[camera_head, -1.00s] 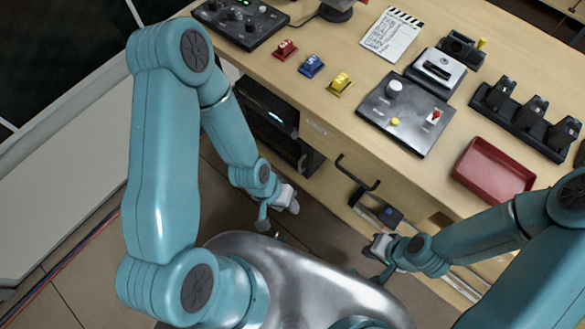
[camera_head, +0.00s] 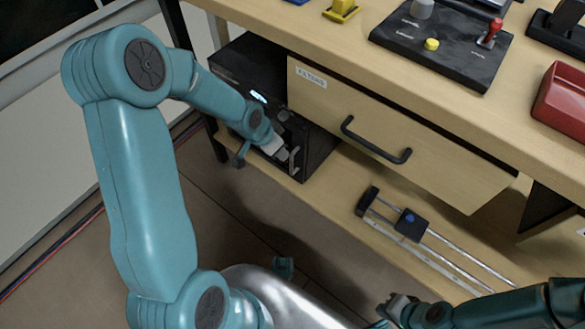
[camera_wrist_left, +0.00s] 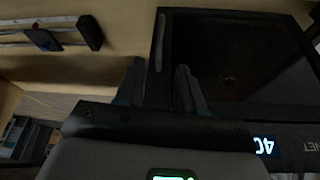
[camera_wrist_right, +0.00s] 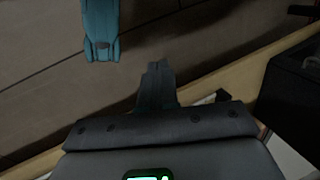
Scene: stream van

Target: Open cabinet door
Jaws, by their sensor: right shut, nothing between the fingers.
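A black cabinet (camera_head: 318,152) with a lit display stands under the desk, on the lower shelf. A slim grey upright handle (camera_head: 295,159) shows on its front, and also in the left wrist view (camera_wrist_left: 160,45). My left gripper (camera_head: 283,152) is at the cabinet front, beside the handle. In the left wrist view its fingers (camera_wrist_left: 160,85) are apart, one on each side of the handle line; contact cannot be told. The dark door panel (camera_wrist_left: 235,60) looks closed. My right gripper (camera_head: 390,305) is shut and empty, low in front of the shelf; its fingertips (camera_wrist_right: 158,68) meet.
A wooden drawer (camera_head: 400,135) with a black handle is right of the cabinet. Below it, a rail slider (camera_head: 410,224) lies on the shelf. The desk above holds a black control panel (camera_head: 440,45) and a red tray (camera_head: 562,105). The floor in front is clear.

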